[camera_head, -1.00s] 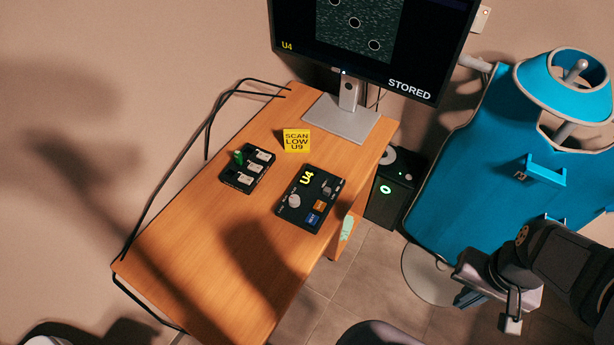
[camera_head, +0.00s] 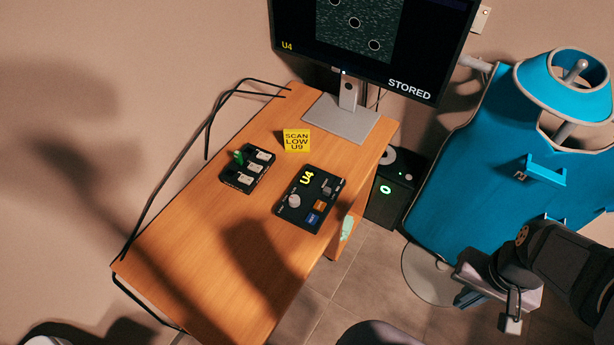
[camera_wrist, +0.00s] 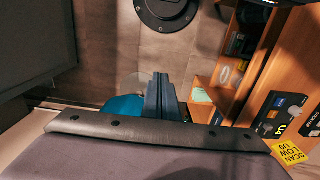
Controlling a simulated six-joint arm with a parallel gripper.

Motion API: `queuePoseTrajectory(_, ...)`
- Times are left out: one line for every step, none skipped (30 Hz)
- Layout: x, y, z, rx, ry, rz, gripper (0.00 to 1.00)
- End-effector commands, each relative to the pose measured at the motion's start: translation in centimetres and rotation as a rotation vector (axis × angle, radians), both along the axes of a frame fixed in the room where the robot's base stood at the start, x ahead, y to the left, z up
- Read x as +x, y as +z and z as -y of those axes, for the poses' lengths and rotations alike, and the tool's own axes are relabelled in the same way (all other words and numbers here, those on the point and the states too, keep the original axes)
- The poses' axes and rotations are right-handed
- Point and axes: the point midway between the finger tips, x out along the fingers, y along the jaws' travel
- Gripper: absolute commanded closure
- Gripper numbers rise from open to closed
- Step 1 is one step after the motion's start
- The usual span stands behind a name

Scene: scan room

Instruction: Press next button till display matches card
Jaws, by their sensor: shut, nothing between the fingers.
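The black control box (camera_head: 285,212) lies on the desk. Its display (camera_head: 307,177) reads U4 in yellow. It carries a pale knob (camera_head: 294,200), an orange button (camera_head: 319,205) and a blue button (camera_head: 313,218); their labels are too small to read. The yellow card (camera_head: 296,140) stands behind the box and reads SCAN LOW U9. In the wrist view the card (camera_wrist: 290,153) and the box (camera_wrist: 270,124) are partly visible at the right edge. My gripper (camera_wrist: 159,78) is shut and empty, well apart from the box, which is to its right.
A monitor (camera_head: 425,50) shows U4 and STORED above the desk (camera_head: 200,240). A black switch box (camera_head: 236,186) with a green piece sits left of the control box. The desk's front area is clear.

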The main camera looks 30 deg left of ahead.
Motion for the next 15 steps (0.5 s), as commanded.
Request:
queuePoseTrajectory(0.00,0.00,0.00,0.000,0.000,0.000,1.00)
queuePoseTrajectory(0.00,0.00,0.00,0.000,0.000,0.000,1.00)
queuePoseTrajectory(0.00,0.00,0.00,0.000,0.000,0.000,1.00)
queuePoseTrajectory(0.00,0.00,0.00,0.000,0.000,0.000,1.00)
queuePoseTrajectory(0.00,0.00,0.00,0.000,0.000,0.000,1.00)
queuePoseTrajectory(0.00,0.00,0.00,0.000,0.000,0.000,1.00)
queuePoseTrajectory(0.00,0.00,0.00,0.000,0.000,0.000,1.00)
queuePoseTrajectory(0.00,0.00,0.00,0.000,0.000,0.000,1.00)
queuePoseTrajectory(0.00,0.00,0.00,0.000,0.000,0.000,1.00)
queuePoseTrajectory(0.01,0.00,-0.01,0.000,0.000,0.000,1.00)
queuePoseTrajectory(0.04,0.01,-0.04,0.000,-0.002,0.001,1.00)
queuePoseTrajectory(0.10,0.01,-0.12,0.001,-0.005,0.002,1.00)
queuePoseTrajectory(0.19,0.01,-0.22,0.002,-0.008,0.004,1.00)
queuePoseTrajectory(0.30,0.01,-0.35,0.003,-0.013,0.006,1.00)
queuePoseTrajectory(0.52,0.02,-0.59,0.005,-0.023,0.012,1.00)
